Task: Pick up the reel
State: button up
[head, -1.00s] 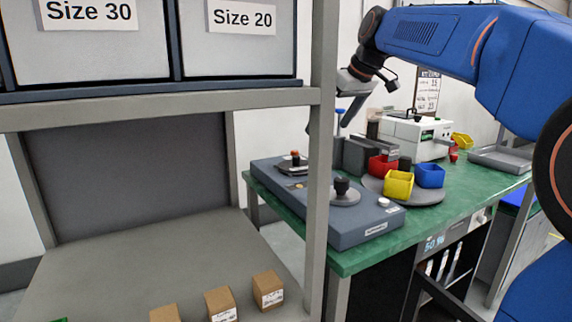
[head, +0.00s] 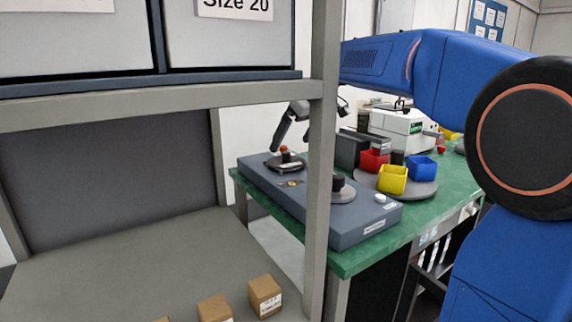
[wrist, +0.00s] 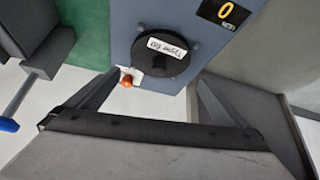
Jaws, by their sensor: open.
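The reel (wrist: 165,52) is a round black disc with a white label in the wrist view. It lies on the blue-grey bench unit (wrist: 205,45), beside a small orange knob (wrist: 126,81). In the head view the reel (head: 276,165) is small and dark, on the left part of the bench unit (head: 345,232). My gripper (head: 293,139) is above the reel in the head view. In the wrist view its two fingers (wrist: 160,77) are spread apart with nothing between them, and the reel shows just beyond the fingertips. The gap in height is hard to judge.
A grey rack post (head: 320,200) stands in front of the bench unit. The green bench (head: 430,215) carries a turntable with red, yellow (head: 392,179) and blue bins, and a white machine (head: 400,125) behind. Several small cartons (head: 264,295) sit on the rack shelf.

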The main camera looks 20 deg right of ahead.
aim_at(286, 154)
jog(key=shift+x, duration=3.4)
jog(key=shift+s+d+f, duration=0.1)
jog(key=shift+d, duration=0.05)
jog(key=c, duration=0.8)
